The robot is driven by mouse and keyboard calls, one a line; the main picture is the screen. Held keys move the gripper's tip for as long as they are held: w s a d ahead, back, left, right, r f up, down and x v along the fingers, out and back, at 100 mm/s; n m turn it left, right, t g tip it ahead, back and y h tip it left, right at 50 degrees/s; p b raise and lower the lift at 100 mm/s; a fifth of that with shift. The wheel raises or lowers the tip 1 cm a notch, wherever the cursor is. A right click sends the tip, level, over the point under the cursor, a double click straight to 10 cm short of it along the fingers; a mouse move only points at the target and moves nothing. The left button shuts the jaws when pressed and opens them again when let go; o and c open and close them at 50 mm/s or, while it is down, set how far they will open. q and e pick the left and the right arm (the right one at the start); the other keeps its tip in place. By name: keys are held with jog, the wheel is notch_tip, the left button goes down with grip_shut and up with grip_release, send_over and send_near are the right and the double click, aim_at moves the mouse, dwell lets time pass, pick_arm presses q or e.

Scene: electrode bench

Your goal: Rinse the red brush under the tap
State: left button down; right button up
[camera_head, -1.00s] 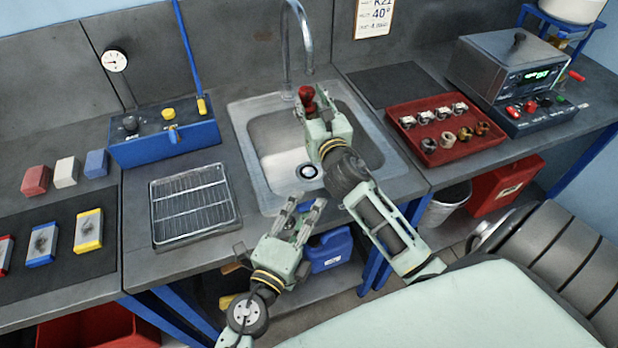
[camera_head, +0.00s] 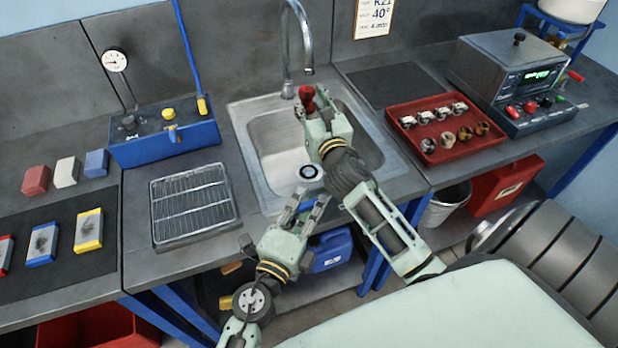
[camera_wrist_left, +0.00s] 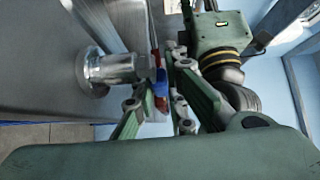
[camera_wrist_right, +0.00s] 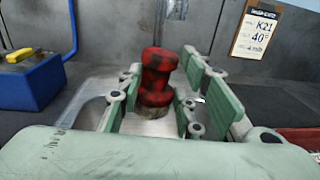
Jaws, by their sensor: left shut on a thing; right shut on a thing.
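The red brush (camera_head: 306,92) is held upright in my right gripper (camera_head: 310,101), just below the spout of the tap (camera_head: 287,45). In the right wrist view the brush (camera_wrist_right: 157,75) sits between the two fingers, with a tan lower part. No water is visible. My left gripper (camera_head: 311,199) is at the front edge of the sink (camera_head: 245,150), its fingers close together. In the left wrist view, its fingers are at a small red-and-blue handle (camera_wrist_left: 160,82) at the end of a shiny metal fitting (camera_wrist_left: 108,69). The fingers partly hide this handle.
A wire rack (camera_head: 193,203) lies left of the sink, near a blue box (camera_head: 165,146) with knobs. A red tray (camera_head: 433,155) of small parts and a grey instrument (camera_head: 495,68) stand on the right. A blue canister (camera_head: 332,252) is below the bench.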

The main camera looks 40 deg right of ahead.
pick_arm(q)
jog(key=shift+g, duration=0.3)
jog(key=shift+s+a+m+g+h, duration=0.1)
jog(key=shift+s+m+g+h, duration=0.1)
jog(key=shift+m+g+h, duration=0.35)
jog(key=c, duration=1.8)
grip_release()
jog(key=shift+o, duration=0.2)
jog(key=v, duration=1.2)
